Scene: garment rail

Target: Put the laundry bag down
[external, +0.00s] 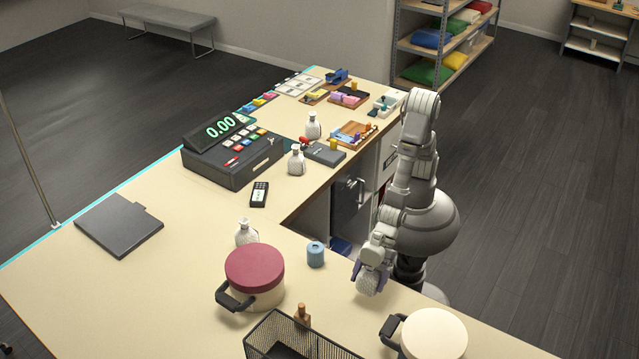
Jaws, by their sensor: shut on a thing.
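My gripper (370,281) is at the counter's inner edge, below the middle of the external view, pointing down. Its purple-grey fingers are shut on a small pale, textured thing, which I take to be the laundry bag (368,284). The fingers and wrist hide part of it. I cannot tell whether its underside touches the counter (180,290). Similar small white things with narrow necks stand on the counter: one behind the red-lidded pot (246,233), one beside the cash register (296,160) and one farther back (313,126).
A blue cylinder (316,254) stands left of my gripper. The red-lidded pot (256,275), a black wire basket (295,340), a brown bottle (302,317) and a white-lidded pot (432,335) crowd the front. A dark folder (119,226) lies left, with bare counter around it.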

